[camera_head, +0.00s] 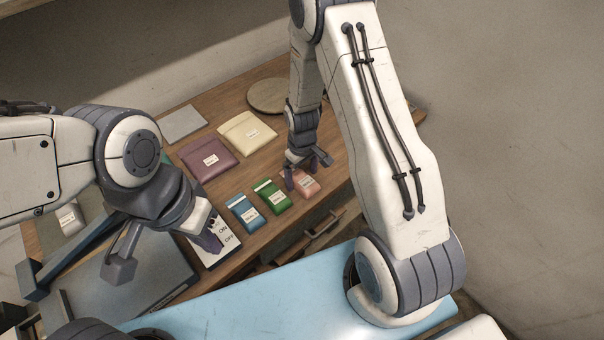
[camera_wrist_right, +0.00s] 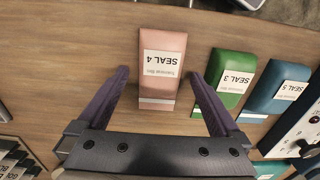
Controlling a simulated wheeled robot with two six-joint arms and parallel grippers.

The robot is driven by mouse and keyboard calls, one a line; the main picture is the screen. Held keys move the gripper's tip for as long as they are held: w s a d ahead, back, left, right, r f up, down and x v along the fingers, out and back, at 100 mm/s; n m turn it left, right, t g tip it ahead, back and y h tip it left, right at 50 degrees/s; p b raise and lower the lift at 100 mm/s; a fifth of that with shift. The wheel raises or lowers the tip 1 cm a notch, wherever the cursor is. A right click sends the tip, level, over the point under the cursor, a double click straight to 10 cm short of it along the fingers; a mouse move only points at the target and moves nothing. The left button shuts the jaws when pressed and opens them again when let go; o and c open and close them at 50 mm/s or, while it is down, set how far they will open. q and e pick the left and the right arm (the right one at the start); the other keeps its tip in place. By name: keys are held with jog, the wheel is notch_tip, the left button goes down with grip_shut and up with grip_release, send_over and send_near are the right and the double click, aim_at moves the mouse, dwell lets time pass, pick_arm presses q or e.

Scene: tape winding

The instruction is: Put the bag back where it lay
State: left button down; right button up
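A pink bag labelled SEAL 4 (camera_wrist_right: 162,62) lies flat on the wooden table, and it also shows in the head view (camera_head: 308,186) partly behind my right gripper. My right gripper (camera_wrist_right: 158,78) is open, with one purple finger on each side of the pink bag's near end and a visible gap to it on both sides. A green bag labelled SEAL 3 (camera_head: 271,195) and a blue bag labelled SEAL 5 (camera_head: 244,214) lie beside it in a row. My left gripper (camera_head: 207,236) is over the ON/OFF panel (camera_head: 225,243); its finger opening is not clear.
A large purple bag (camera_head: 206,158) and a cream bag (camera_head: 246,132) lie farther back. A round wooden board (camera_head: 268,95) and a grey slab (camera_head: 183,124) lie at the back. Bare table (camera_wrist_right: 60,65) shows left of the pink bag in the wrist view.

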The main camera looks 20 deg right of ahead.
aim_at(302, 177)
jog(key=shift+r, duration=0.1)
notch_tip(302, 177, up, 12)
jog(key=f+b, duration=0.1)
jog(key=b, duration=0.1)
jog(key=s+a+r+n, duration=0.1)
jog(key=s+a+r, duration=0.65)
jog(key=a, duration=0.25)
jog(key=s+a+r+n, duration=0.1)
jog(key=s+a+r, duration=0.1)
jog(key=s, duration=0.5)
jog(key=s+a+r+n+y, duration=0.1)
jog(key=s+a+r, duration=0.1)
jog(key=s, duration=0.6)
jog(key=shift+s+a, duration=0.2)
jog(key=shift+r, duration=0.15)
